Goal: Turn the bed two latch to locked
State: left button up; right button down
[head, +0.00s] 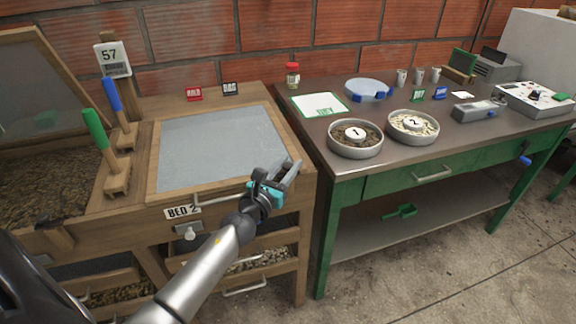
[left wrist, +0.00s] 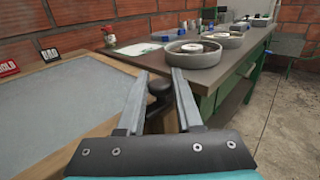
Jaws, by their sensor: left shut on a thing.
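Bed two is a wooden cabinet with a pale grey top (head: 220,145) and a "BED 2" label (head: 183,212) on its front. My left gripper (head: 288,172) is at its front right corner. In the left wrist view the two fingers (left wrist: 159,76) stand on either side of a dark round knob (left wrist: 160,89), which I take for the bed two latch. The gripper is shut on it. In the head view my gripper hides the knob, so its locked or unlocked position cannot be told. My right gripper is not in view.
A green-framed table (head: 430,168) stands close at the right, with two round trays (head: 356,150) (head: 413,138) of material on top. Hand tools with green (head: 96,130) and blue (head: 113,98) handles stand at the left. Open floor (head: 480,265) lies at the front right.

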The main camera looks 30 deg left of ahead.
pick_arm(q)
grip_shut()
